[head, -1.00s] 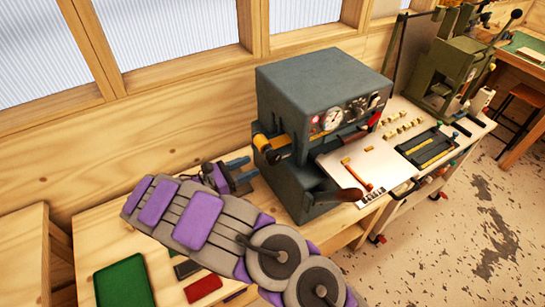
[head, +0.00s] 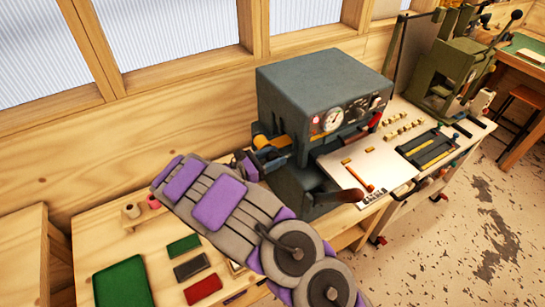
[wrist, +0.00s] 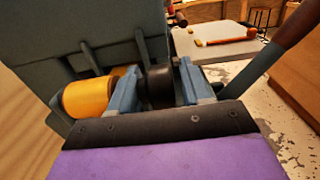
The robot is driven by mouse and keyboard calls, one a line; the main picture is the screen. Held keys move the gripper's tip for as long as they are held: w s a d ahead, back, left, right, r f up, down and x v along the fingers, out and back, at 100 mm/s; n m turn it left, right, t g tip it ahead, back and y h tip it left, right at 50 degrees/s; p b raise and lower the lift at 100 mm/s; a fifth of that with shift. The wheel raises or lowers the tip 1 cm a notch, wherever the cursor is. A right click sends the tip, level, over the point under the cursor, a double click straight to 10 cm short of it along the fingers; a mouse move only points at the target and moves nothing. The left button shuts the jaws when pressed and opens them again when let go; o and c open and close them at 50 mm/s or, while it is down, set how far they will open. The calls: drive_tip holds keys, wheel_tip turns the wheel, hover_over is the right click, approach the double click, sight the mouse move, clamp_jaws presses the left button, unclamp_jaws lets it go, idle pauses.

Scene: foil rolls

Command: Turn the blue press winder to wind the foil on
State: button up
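The blue-grey press (head: 300,85) stands on the wooden bench in the head view, with a dial and knobs on its front. A gold foil roll (wrist: 88,97) sits on its side and shows partly in the head view (head: 268,141). A black round knob (wrist: 158,86), which looks like the winder, is beside the roll in the wrist view. My gripper (wrist: 157,92) has its blue fingers apart, one on each side of the knob. I cannot tell whether they touch it. In the head view my gripper (head: 266,156) is at the press's left side, with the knob hidden.
A lever with a brown handle (head: 346,195) sticks out at the press's front. A green tray (head: 123,283), several coloured blocks (head: 203,289) and small rolls (head: 132,211) lie on the bench at left. An olive-green machine (head: 447,75) stands to the right.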

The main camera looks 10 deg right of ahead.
clamp_jaws()
drive_tip(key=shift+r, duration=0.1)
drive_tip(key=shift+p, duration=0.3)
drive_tip(key=shift+d+r+g+y+p, duration=0.1)
drive_tip(key=shift+r+g+y+p, duration=0.25)
drive_tip(key=shift+y+p, duration=0.7)
drive_tip(key=y+p, duration=0.1)
drive_tip(key=p, duration=0.1)
drive_tip(key=g+y+p, duration=0.1)
drive_tip(key=y+p, duration=0.1)
drive_tip(key=p, duration=0.1)
drive_tip(key=shift+w+d+r, duration=0.1)
drive_tip(key=shift+d, duration=0.1)
drive_tip(key=g+y+p, duration=0.1)
drive_tip(key=y+p, duration=0.1)
drive_tip(key=p, duration=0.2)
drive_tip(key=y+p, duration=0.3)
drive_tip(key=p, duration=0.2)
drive_tip(key=shift+d+g, duration=0.2)
drive_tip(key=shift+g, duration=0.15)
drive_tip(key=y+p, duration=0.1)
drive_tip(key=p, duration=0.1)
drive_tip(key=f+y+p, duration=0.1)
drive_tip(key=p, duration=0.1)
drive_tip(key=shift+g+y+p, duration=0.3)
drive_tip(key=shift+g+y, duration=0.05)
drive_tip(key=shift+g, duration=0.05)
drive_tip(key=shift+f, duration=0.15)
